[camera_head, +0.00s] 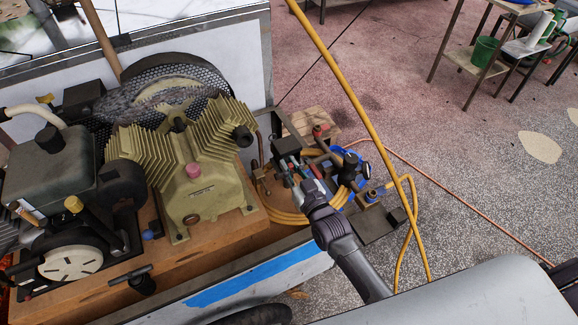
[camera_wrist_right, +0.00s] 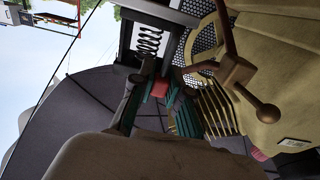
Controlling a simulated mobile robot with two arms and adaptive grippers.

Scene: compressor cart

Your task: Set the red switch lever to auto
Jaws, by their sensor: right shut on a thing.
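The red switch lever (camera_wrist_right: 159,88) shows as a small red piece between the fingertips of my right gripper (camera_wrist_right: 156,92) in the right wrist view. My right gripper is shut on it. In the head view, my right gripper (camera_head: 293,172) reaches up and left to the fittings beside the compressor, by a dark box (camera_head: 287,146). The fingers hide most of the lever there, and no position marking is readable. My left gripper is in neither view.
The olive finned compressor (camera_head: 195,180) stands left of the gripper on a wooden base. Hoses, valves and brass fittings crowd the gripper's right side. A yellow hose (camera_head: 345,85) crosses to the right. Open floor lies beyond.

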